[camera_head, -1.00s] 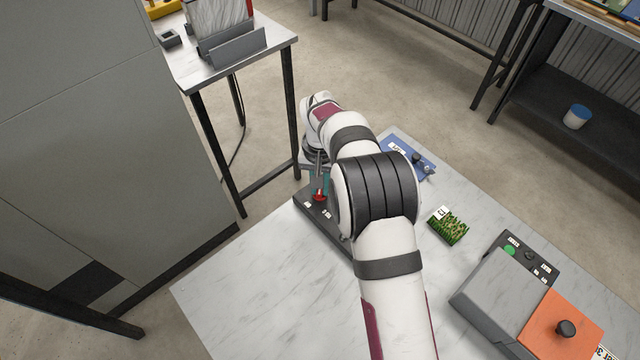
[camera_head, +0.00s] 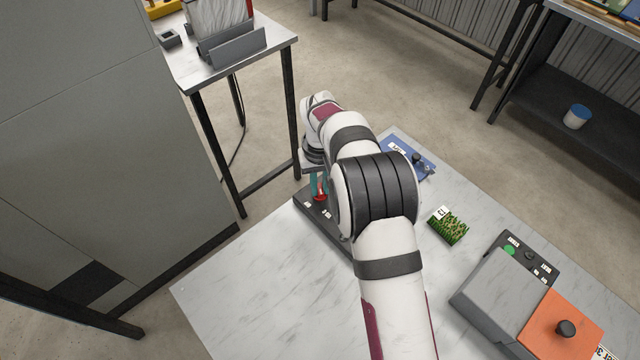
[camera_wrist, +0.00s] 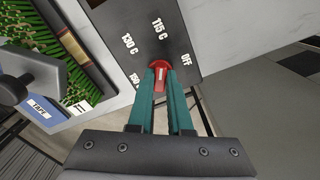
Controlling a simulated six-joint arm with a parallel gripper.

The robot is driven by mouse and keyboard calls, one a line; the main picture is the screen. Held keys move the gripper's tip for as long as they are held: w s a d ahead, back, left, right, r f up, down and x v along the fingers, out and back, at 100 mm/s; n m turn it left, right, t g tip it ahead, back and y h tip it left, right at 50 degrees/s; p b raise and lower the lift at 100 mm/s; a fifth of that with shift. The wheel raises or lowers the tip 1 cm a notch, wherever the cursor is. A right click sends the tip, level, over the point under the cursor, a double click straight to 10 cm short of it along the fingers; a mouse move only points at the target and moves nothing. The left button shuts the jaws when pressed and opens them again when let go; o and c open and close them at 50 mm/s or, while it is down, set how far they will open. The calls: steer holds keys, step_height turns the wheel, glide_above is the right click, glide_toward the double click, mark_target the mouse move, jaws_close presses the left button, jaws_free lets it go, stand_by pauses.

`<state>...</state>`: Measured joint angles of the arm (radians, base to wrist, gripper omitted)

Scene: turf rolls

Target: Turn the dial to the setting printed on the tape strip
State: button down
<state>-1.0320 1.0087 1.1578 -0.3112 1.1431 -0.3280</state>
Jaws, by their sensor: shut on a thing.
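The red dial (camera_wrist: 160,76) sits on a dark control panel (camera_wrist: 188,47) printed OFF, 115 C, 130 C and a partly hidden 150 mark. Its white pointer line points up the wrist picture, roughly toward 115 C. My gripper (camera_wrist: 161,82) is shut on the dial, with a teal finger on each side. In the head view the dial (camera_head: 320,197) shows under my wrist, and my arm hides part of the panel (camera_head: 311,207). A white printed strip (camera_head: 606,353) lies at the lower right edge of the head view, cut off; its text is not fully readable.
A turf piece (camera_head: 449,228), a grey box (camera_head: 497,293) with buttons and an orange block (camera_head: 561,326) with a black knob are on the marble table. The table's front left is clear.

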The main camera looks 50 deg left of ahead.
mark_target(320, 188)
steer(key=c, duration=0.8)
jaws_free()
steer(key=shift+c, duration=0.2)
steer(key=shift+r, duration=0.1)
step_height(320, 188, up, 16)
steer(key=shift+f, duration=0.2)
